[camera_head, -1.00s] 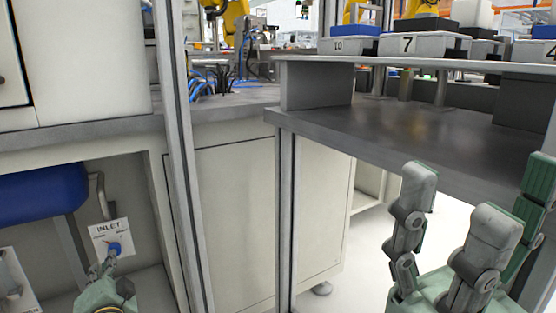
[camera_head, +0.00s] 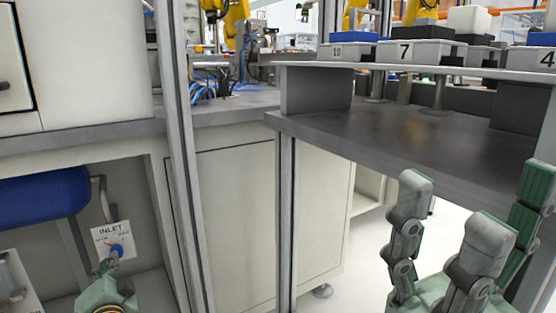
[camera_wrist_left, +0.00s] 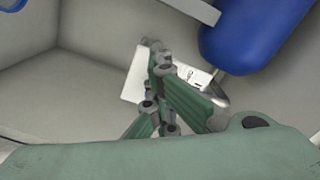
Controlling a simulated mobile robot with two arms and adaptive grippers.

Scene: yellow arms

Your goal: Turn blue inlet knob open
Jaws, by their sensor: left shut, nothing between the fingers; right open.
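The blue inlet knob (camera_head: 116,250) sits on a white panel (camera_head: 112,233) marked INLET, inside the open lower bay at the left of the head view. A small red mark shows beside the knob. My left gripper (camera_head: 111,264) is at the knob's lower left, its fingertips touching or very near it. It is shut with nothing between its fingers. In the left wrist view the fingers (camera_wrist_left: 158,62) are together in front of the white panel (camera_wrist_left: 134,78), and the knob is hidden behind them. My right gripper (camera_head: 455,220) is open and empty at the lower right.
A blue tank (camera_head: 42,198) and a grey pipe (camera_head: 104,200) are above and left of the panel. A metal post (camera_head: 182,150) stands right of the bay. A dark table (camera_head: 400,140) with numbered bins (camera_head: 412,52) is behind my right gripper.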

